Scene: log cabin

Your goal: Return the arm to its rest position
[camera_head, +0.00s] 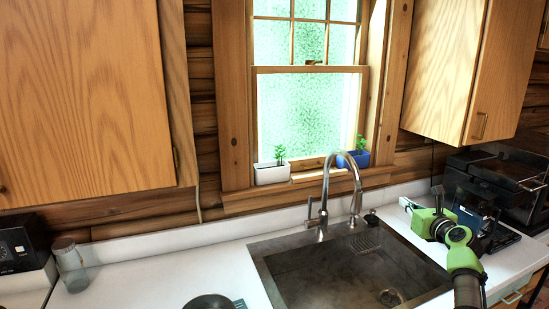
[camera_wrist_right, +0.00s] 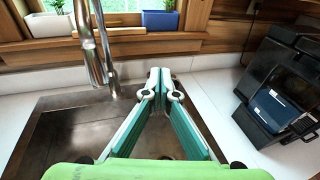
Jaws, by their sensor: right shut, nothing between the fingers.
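My right arm comes in from the lower right of the head view, green and dark grey. Its gripper (camera_head: 407,204) reaches over the counter just right of the sink. In the right wrist view the right gripper (camera_wrist_right: 160,72) has its two teal-lined fingers together at the tips, with nothing held. It points toward the back of the counter, and the sink (camera_wrist_right: 60,135) lies below and to its left. My left gripper is not in either view.
The sink (camera_head: 290,280) has a tall metal faucet (camera_head: 327,190). A white planter (camera_head: 271,173) and blue planter (camera_head: 353,159) stand on the windowsill. A black appliance (camera_head: 500,175) stands at the right, a glass jar (camera_head: 70,265) at the left. Wooden cabinets (camera_head: 447,70) hang above.

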